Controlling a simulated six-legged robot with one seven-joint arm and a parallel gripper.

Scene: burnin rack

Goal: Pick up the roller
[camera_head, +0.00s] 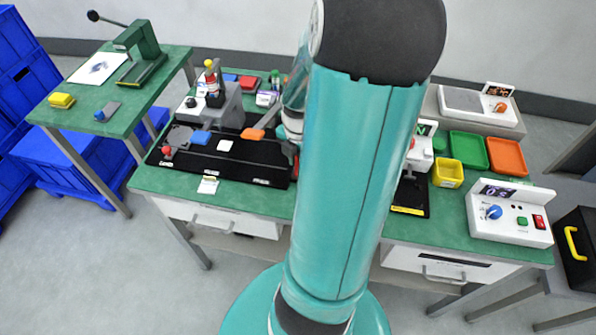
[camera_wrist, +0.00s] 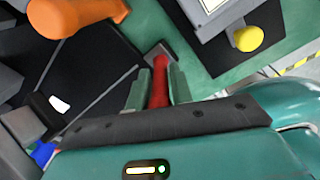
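The roller, as far as I can tell, is the red handle (camera_wrist: 159,84) with a grey end in the wrist view. It stands between the two teal fingers of my gripper (camera_wrist: 160,82), its grey end pointing away past the fingertips. The fingers lie close along both sides of the handle and I see no clear gap, so my gripper looks shut on it. The grey end is close above the green bench top; whether it touches is unclear. In the head view my arm hides most of the gripper and the roller.
The black fixture (camera_head: 228,160) lies on the green bench (camera_head: 152,180) left of my arm, with an orange-handled part (camera_head: 253,134) near. Right of my arm are a yellow bin (camera_head: 448,173), green and orange trays (camera_head: 507,156) and a white control box (camera_head: 508,226).

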